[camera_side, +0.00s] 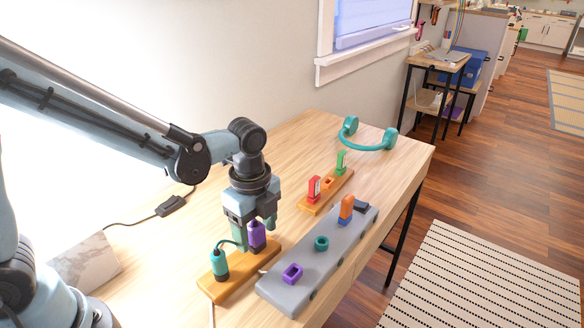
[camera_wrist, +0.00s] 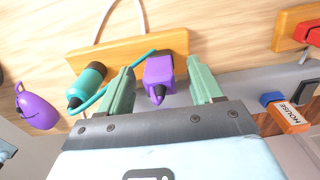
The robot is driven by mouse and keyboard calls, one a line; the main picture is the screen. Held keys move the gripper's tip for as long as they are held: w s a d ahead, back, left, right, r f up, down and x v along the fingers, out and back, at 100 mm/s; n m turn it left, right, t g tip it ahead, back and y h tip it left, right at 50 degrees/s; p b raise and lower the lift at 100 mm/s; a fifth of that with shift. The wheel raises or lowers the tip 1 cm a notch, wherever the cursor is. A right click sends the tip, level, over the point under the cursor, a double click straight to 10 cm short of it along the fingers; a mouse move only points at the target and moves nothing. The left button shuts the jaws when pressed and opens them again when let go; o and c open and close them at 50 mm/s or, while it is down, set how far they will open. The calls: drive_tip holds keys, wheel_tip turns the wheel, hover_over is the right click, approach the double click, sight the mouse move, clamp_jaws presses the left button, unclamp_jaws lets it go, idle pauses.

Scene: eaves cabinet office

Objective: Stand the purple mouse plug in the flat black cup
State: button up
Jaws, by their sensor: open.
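The purple plug (camera_side: 257,236) stands upright on the front wooden rack, with a dark lower end. In the wrist view the purple plug (camera_wrist: 158,72) is between the two pale green fingers of my gripper (camera_wrist: 156,84). The fingers are open, with a gap on each side of it. In the side view my gripper (camera_side: 254,228) reaches down around the plug. A low black piece (camera_side: 361,205), seemingly the flat black cup, is at the far end of the grey strip (camera_side: 335,262); its opening is hard to make out.
A teal plug (camera_side: 220,264) with a looping cord stands beside the purple plug on the wooden rack (camera_side: 228,287). The strip holds a purple cup (camera_side: 292,273), a teal cup (camera_side: 321,243) and an orange plug (camera_side: 346,207). A second rack (camera_side: 320,203) holds red and green plugs.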

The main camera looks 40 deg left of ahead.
sight(254, 221)
wheel_tip(254, 221, up, 12)
drive_tip(key=shift+r, duration=0.1)
idle(0.6)
drive_tip(key=s+a+f+n+t, duration=0.1)
drive_tip(key=s+a+n+t, duration=0.1)
drive_tip(key=n, duration=0.7)
drive_tip(key=s+a+f+n+t, duration=0.1)
drive_tip(key=s+a+n+t, duration=0.2)
drive_tip(key=n, duration=0.6)
drive_tip(key=a+t, duration=0.2)
drive_tip(key=a, duration=0.1)
drive_tip(key=shift+a+f+n, duration=0.3)
drive_tip(key=shift+a+f, duration=0.1)
